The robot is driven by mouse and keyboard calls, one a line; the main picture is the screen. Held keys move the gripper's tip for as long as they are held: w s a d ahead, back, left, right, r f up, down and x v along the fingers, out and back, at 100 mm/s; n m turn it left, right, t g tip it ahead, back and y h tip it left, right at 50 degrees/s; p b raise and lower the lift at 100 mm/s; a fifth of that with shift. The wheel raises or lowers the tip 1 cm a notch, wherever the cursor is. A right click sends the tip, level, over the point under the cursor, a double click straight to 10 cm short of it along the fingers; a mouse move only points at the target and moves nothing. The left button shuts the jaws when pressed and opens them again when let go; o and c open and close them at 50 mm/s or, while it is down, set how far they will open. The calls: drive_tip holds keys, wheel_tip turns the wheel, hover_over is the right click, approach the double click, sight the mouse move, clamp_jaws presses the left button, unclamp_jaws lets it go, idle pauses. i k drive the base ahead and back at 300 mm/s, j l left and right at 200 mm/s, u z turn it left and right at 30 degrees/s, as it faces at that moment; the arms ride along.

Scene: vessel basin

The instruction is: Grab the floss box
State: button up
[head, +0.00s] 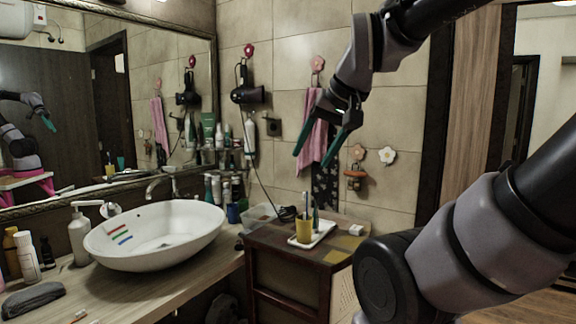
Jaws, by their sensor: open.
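A small white box (356,230), which looks like the floss box, lies on top of the brown cabinet (274,246) near its right side. It is small in this view, and no label can be read. My gripper (313,158) is open and empty, with its two green fingers pointing down and to the left. It is in the air above the cabinet, up and to the left of the white box in the picture, and clear of it.
Beside the box, a white tray (327,229) holds a yellow cup (304,230) with brushes and a dark slim bottle. A clear container (258,214) stands at the cabinet's back left. A white vessel basin (150,243) and several bottles occupy the counter at left.

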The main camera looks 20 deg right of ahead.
sight(356, 229)
drive_tip(key=z, duration=0.85)
drive_tip(key=i+l+z, duration=0.1)
drive_tip(key=l, duration=0.25)
drive_tip(key=i+l+z, duration=0.1)
drive_tip(key=i+l, duration=0.15)
drive_tip(key=l, duration=0.05)
